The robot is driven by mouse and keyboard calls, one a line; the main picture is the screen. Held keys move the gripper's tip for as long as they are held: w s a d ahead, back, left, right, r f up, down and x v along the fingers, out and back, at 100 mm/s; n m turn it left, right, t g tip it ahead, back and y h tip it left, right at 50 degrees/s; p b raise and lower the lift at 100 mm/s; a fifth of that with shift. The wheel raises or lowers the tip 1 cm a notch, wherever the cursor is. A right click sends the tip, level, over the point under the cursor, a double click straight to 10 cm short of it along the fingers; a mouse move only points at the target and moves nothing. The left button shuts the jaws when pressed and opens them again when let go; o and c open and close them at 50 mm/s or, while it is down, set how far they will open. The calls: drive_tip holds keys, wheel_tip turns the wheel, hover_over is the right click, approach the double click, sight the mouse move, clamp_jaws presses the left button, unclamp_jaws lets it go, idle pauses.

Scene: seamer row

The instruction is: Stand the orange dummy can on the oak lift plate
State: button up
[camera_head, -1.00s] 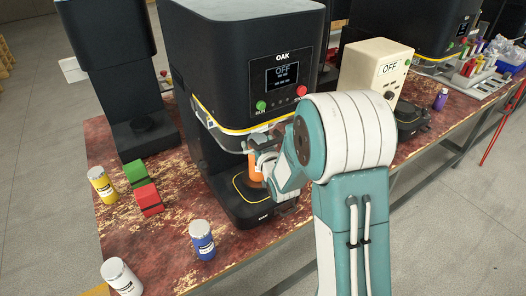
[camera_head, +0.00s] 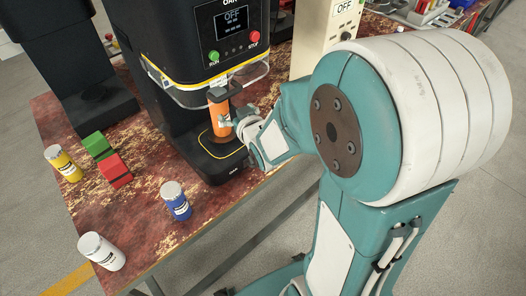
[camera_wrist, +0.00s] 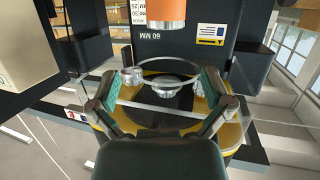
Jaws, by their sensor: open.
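The orange dummy can (camera_head: 219,112) stands upright, silver end up, in the oak machine, apparently on the lift plate (camera_head: 225,158) with its yellow outline. The can's base is partly hidden by my gripper, so its contact is hard to see. My gripper (camera_head: 232,122) is beside the can on its right, close to it. The wrist view looks upside down. There my gripper (camera_wrist: 163,82) has its fingers spread with nothing between them, and the can (camera_wrist: 165,10) shows at the top edge, cut off by the frame.
The oak machine (camera_head: 190,30) has a clear guard (camera_head: 205,90) over the can. Yellow (camera_head: 63,163), blue (camera_head: 175,200) and white (camera_head: 101,251) cans, plus green (camera_head: 98,146) and red (camera_head: 115,173) blocks, stand to the left. A cream box (camera_head: 325,35) stands right of the machine.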

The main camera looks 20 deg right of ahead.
drive_tip(key=s+a+r+g, duration=0.1)
drive_tip(key=s+r+g, duration=0.2)
drive_tip(key=s, duration=0.8)
drive_tip(key=s+r+m+g, duration=0.1)
drive_tip(key=s+r+g, duration=0.3)
drive_tip(key=s, duration=0.8)
drive_tip(key=shift+s+a+r+g+h, duration=0.3)
drive_tip(key=shift+a+g, duration=0.05)
drive_tip(key=shift+g, duration=0.85)
